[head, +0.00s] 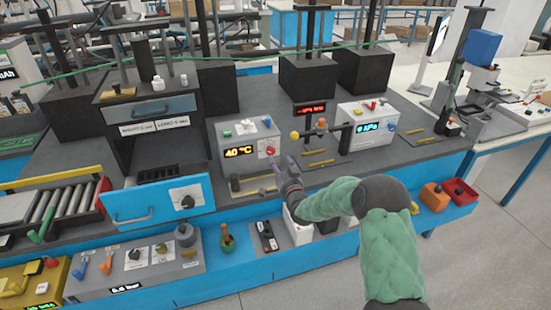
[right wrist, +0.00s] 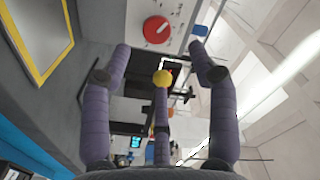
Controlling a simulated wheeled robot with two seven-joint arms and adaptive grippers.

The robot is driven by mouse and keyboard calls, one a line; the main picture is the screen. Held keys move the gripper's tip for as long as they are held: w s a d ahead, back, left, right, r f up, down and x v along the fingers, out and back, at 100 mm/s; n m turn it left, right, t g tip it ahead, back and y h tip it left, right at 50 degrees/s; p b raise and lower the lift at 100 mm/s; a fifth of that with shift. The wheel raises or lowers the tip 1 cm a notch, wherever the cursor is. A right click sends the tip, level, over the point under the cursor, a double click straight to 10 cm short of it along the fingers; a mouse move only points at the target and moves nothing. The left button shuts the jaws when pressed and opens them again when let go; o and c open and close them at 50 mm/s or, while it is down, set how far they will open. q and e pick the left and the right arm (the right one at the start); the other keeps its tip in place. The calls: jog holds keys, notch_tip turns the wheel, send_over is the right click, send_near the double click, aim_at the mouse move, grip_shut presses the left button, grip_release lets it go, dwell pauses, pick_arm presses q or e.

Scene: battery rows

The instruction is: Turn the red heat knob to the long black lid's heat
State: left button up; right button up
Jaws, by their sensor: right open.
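The red heat knob (head: 270,151) is on the front of a pale grey box (head: 249,134) whose display reads 40 °C. My right gripper (head: 282,163) is close in front of it, just right of the knob. In the right wrist view the knob (right wrist: 157,30), with a white pointer mark, lies beyond the two spread fingertips of my open right gripper (right wrist: 158,50). The gripper holds nothing; I see no clear contact with the knob. Two white labels (head: 154,127) hang on the black cabinet; their small print is hard to read. I cannot pick out the long black lid with certainty. My left gripper is out of view.
A white kPa box (head: 366,125) is further right. A blue drawer front (head: 157,203) is at left. Blue trays line the bench's front.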

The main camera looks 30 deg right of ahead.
aim_at(272, 153)
jog(key=shift+v, duration=2)
jog(key=w+n+y, duration=0.1)
jog(key=w+n, duration=0.2)
jog(key=n, duration=0.1)
jog(key=w+d+n+y, duration=0.1)
jog(key=w+n, duration=0.2)
jog(key=n, duration=0.2)
jog(key=w+d+n+y+b, duration=0.1)
jog(key=w+n, duration=0.3)
jog(key=shift+d+f+n+t, duration=0.25)
jog(key=shift+f+n+t, duration=0.05)
jog(key=shift+f, duration=0.1)
jog(key=shift+w+d+r, duration=0.1)
jog(key=shift+w+r, duration=0.05)
jog(key=shift+w, duration=0.6)
